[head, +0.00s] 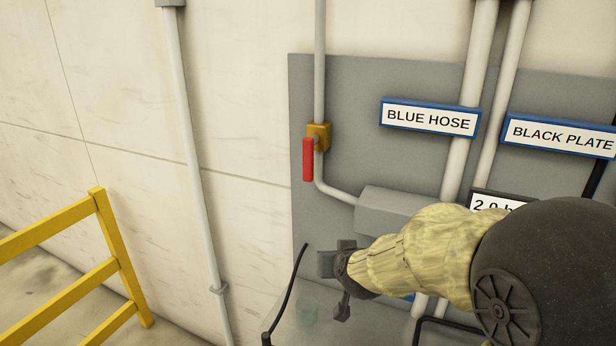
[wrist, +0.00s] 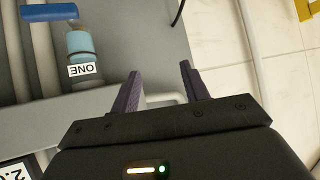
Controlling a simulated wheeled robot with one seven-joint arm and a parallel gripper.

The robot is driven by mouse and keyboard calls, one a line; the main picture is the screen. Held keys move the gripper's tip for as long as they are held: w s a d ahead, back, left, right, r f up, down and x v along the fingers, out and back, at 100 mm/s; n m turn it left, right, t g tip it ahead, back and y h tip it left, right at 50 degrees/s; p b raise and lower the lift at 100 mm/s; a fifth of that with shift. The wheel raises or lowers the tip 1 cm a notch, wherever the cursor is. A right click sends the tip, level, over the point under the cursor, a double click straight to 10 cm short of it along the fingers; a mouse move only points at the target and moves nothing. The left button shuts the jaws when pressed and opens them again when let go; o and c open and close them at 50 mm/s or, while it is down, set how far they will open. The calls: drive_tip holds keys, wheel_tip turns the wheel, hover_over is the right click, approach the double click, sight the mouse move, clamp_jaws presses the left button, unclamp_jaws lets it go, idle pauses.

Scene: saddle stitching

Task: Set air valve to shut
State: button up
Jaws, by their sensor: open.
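The air valve (head: 319,136) is a brass-coloured body on a thin grey pipe at the left edge of the grey wall panel. Its red handle (head: 308,160) hangs straight down, roughly in line with the upper pipe. My gripper (head: 334,285) is below the valve and slightly right of it in the head view, apart from the handle. In the wrist view my gripper (wrist: 160,75) has its two fingers spread with nothing between them. The valve is not recognisable in the wrist view.
Signs reading BLUE HOSE (head: 428,118) and BLACK PLATE (head: 560,136) are on the panel. A grey box (head: 385,210) is beneath the valve's pipe. A light-blue cylinder labelled ONE (wrist: 80,43) shows in the wrist view. A yellow railing (head: 110,240) stands left. A black cable (head: 288,290) rises near my gripper.

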sight(306, 172)
drive_tip(key=w+a+r+m+t+h+b, duration=0.1)
drive_tip(key=w+a+r+t+b, duration=0.1)
drive_tip(key=w+a+r+t, duration=0.55)
drive_tip(key=s+a+r+m+h+b, duration=0.1)
drive_tip(key=s+a+r+m+h, duration=0.3)
drive_tip(key=s+a+h, duration=0.1)
drive_tip(key=shift+a+r+g+h, duration=0.15)
drive_tip(key=shift+a+g+h, duration=0.3)
drive_tip(key=shift+a+h, duration=0.45)
drive_tip(key=shift+d, duration=0.15)
drive_tip(key=p+x, duration=0.5)
drive_tip(key=x, duration=1.2)
drive_tip(key=shift+w+d, duration=0.15)
drive_tip(key=shift+c, duration=0.4)
clamp_jaws()
